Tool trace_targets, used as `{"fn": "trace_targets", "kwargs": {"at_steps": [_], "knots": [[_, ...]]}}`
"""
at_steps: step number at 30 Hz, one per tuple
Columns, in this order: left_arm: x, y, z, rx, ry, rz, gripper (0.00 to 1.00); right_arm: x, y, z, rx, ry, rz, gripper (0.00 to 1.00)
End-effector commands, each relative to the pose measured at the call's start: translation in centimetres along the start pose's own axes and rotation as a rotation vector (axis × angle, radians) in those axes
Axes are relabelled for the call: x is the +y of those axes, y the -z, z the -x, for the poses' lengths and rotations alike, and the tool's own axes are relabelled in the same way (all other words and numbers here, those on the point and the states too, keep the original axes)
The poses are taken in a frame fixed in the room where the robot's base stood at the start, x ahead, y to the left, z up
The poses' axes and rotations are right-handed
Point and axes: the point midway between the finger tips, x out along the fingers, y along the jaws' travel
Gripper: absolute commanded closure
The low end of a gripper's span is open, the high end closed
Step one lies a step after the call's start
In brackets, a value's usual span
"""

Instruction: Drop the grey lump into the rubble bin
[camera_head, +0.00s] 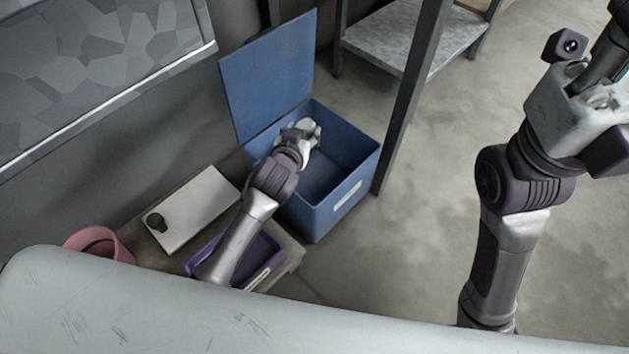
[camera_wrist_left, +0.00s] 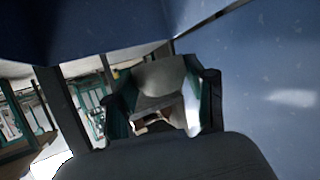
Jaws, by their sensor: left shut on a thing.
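The blue bin (camera_head: 356,190) stands on the floor with its lid (camera_head: 268,75) raised; I take it as the rubble bin, though its label is too small to read. My left gripper (camera_head: 309,127) is over the bin's opening, near the lid side. In the left wrist view, its fingers (camera_wrist_left: 165,100) are shut on a grey lump (camera_wrist_left: 163,73), with blue bin walls around. In the head view I cannot clearly separate the lump from the gripper. My right gripper (camera_head: 612,50) is at the right edge, partly cut off, away from the bin; its jaws cannot be read.
A low bench beside the bin holds a white board (camera_head: 196,205) with a dark knob, and a purple tray (camera_head: 262,270) under my left arm. A pink bucket (camera_head: 112,244) stands at the left. The floor at right is clear.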

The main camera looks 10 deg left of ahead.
Motion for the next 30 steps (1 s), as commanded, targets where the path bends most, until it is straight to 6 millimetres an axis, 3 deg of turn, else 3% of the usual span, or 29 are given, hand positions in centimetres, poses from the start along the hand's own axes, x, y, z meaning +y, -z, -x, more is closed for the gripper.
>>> {"fn": "trace_targets", "kwargs": {"at_steps": [2, 3, 7, 20, 30], "knots": [[0.0, 0.1, 0.0, 0.001, 0.0, 0.0, 0.83, 0.0, 0.0, 0.0, 0.0, 0.0, 0.0, 0.63], [0.0, 0.1, 0.0, 0.001, 0.0, 0.0, 0.39, 0.0, 0.0, 0.0, 0.0, 0.0, 0.0, 0.63], [0.0, 0.1, 0.0, 0.001, 0.0, 0.0, 0.17, 0.0, 0.0, 0.0, 0.0, 0.0, 0.0, 0.63], [0.0, -0.1, 0.7, -0.002, 0.0, 0.0, 0.16, 0.0, 0.0, 0.1, -0.002, -0.001, 0.0, 0.63], [0.0, -0.1, 7.4, -0.002, -0.001, 0.002, 0.16, 0.0, 0.0, 0.1, -0.001, 0.0, 0.0, 0.63]]}}
